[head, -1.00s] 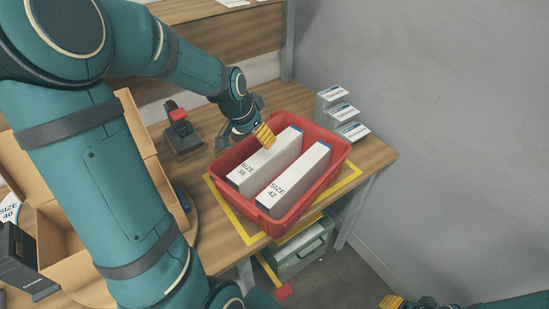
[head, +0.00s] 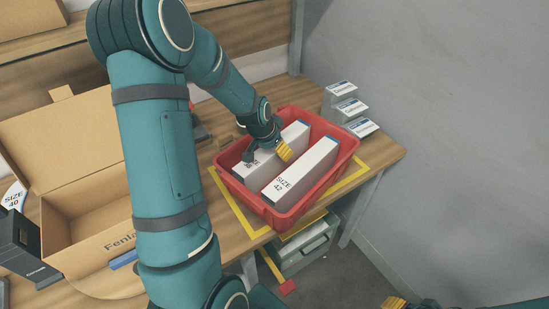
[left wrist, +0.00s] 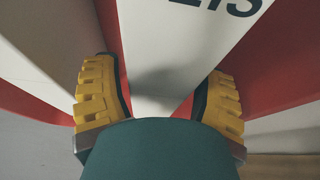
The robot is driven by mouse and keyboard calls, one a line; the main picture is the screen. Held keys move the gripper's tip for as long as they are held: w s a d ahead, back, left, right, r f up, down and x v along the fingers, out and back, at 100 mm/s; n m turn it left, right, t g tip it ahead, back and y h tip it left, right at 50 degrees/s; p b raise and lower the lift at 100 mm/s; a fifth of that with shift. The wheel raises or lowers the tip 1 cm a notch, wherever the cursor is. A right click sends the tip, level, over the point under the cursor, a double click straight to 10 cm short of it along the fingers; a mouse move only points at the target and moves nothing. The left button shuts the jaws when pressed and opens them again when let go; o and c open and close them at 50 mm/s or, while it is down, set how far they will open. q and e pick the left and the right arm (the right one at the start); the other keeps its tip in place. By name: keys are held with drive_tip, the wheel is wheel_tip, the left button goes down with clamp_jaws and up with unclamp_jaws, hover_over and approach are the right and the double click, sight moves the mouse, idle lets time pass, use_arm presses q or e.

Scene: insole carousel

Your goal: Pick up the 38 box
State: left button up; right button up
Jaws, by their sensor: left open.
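The 38 box (head: 297,134) is a long white box with a blue end, lying in the red bin (head: 349,143). Its label is partly hidden by my left gripper (head: 268,155). That gripper is open above the box, with yellow-padded fingers toward its two long sides. In the left wrist view the white box (left wrist: 180,40) with part of its dark lettering lies between the open fingers (left wrist: 163,97). Whether the fingers touch it I cannot tell. The white 42 box (head: 300,170) lies beside it, to the right. My right gripper (head: 393,303) barely shows at the bottom edge.
The bin stands within a yellow outline (head: 240,225) on the wooden table. An open cardboard box (head: 65,205) is at the left. Small labelled stacked boxes (head: 352,108) stand right of the bin, near the grey wall. A drawer unit (head: 308,246) is below the table.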

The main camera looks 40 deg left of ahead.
use_arm(q)
drive_tip(key=c, duration=1)
drive_tip(key=shift+c, duration=0.2)
